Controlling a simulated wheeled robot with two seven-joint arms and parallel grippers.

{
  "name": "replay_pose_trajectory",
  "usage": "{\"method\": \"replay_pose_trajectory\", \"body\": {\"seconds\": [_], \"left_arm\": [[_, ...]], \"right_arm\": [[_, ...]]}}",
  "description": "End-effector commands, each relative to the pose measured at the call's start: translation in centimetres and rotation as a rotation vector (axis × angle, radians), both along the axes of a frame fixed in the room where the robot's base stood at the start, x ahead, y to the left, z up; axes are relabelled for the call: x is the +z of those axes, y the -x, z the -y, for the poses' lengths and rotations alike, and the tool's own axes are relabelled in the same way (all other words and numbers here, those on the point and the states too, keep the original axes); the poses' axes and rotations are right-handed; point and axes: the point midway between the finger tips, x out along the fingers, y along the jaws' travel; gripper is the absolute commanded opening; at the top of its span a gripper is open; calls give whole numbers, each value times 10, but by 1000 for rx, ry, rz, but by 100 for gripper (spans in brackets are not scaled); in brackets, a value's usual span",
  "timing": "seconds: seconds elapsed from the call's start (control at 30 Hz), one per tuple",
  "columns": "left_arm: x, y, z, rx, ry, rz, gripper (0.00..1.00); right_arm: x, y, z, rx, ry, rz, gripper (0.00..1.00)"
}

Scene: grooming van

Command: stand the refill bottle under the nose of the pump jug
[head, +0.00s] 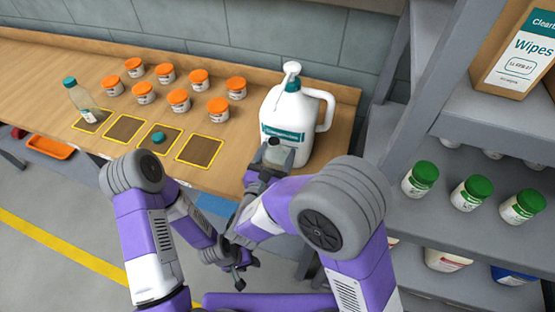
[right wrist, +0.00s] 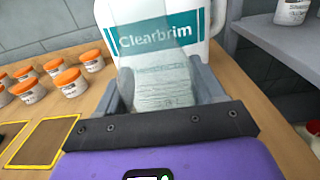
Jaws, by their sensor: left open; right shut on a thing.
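The white pump jug (head: 286,116) stands at the right end of the wooden counter, with a teal label and collar. Its white pump head (head: 292,70) has its nose pointing toward the front left. My right gripper (head: 268,166) is shut on the clear refill bottle (right wrist: 160,75), close in front of the jug. The bottle looks upright and uncapped; it also shows in the head view (head: 280,153). It appears below the nose, but I cannot tell exact alignment or whether its base touches the counter. My left gripper (head: 238,278) is open and empty, low in front of the counter.
Another clear bottle with a teal cap (head: 77,98) stands on the leftmost yellow-edged square. A loose teal cap (head: 158,138) lies on another square. Several orange-lidded jars (head: 178,99) stand behind. Grey shelves (head: 450,185) with green-lidded jars (head: 470,193) rise at right.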

Motion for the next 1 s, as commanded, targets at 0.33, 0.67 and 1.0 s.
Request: {"method": "replay_pose_trajectory", "body": {"seconds": [0.33, 0.67, 1.0], "left_arm": [[-7, 0, 0, 0, 0, 0, 43], [-10, 0, 0, 0, 0, 0, 43], [-6, 0, 0, 0, 0, 0, 43]], "right_arm": [[-9, -2, 0, 3, -2, 2, 39], [-12, -2, 0, 3, -1, 0, 94], [-8, -2, 0, 3, -1, 0, 94]]}}
